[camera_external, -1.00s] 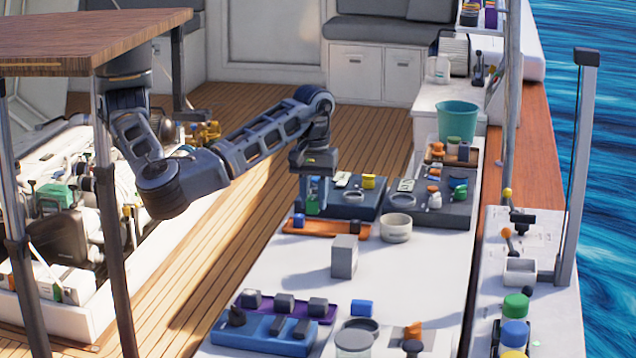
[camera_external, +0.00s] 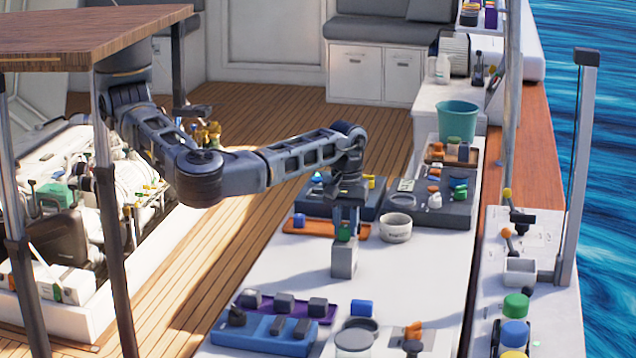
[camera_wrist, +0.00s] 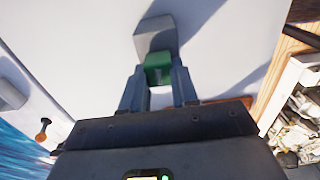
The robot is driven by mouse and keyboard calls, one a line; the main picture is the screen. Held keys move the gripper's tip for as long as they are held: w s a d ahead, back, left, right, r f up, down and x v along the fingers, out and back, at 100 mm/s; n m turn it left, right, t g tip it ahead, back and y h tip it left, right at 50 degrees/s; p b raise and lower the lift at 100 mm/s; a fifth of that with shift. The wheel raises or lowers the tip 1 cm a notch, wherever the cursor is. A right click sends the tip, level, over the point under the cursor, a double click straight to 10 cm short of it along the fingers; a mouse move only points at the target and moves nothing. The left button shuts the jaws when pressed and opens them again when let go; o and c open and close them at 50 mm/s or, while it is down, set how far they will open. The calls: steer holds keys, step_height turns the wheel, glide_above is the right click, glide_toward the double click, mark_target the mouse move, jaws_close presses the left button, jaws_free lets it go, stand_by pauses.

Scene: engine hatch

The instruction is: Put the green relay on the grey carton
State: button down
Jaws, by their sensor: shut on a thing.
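The green relay (camera_external: 344,233) is held between the two fingers of my gripper (camera_external: 346,224). The grey carton (camera_external: 344,261) stands upright on the white table, directly below the relay in the external view. In the wrist view the green relay (camera_wrist: 158,66) sits between the fingertips of my gripper (camera_wrist: 158,80). It overlaps the near part of the grey carton (camera_wrist: 155,30) there. I cannot tell whether the relay touches the carton's top or is slightly above it.
An orange tray (camera_external: 326,230) lies just behind the carton, with a blue block at its left end. A white bowl (camera_external: 397,230) stands to the right. Dark trays (camera_external: 368,213) are further back. The table in front of the carton (camera_external: 300,275) is clear.

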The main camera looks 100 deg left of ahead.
mark_target(346, 225)
steer(key=shift+f, duration=0.15)
steer(key=c, duration=0.9)
jaws_free()
steer(key=shift+o, duration=0.2)
step_height(346, 225, up, 12)
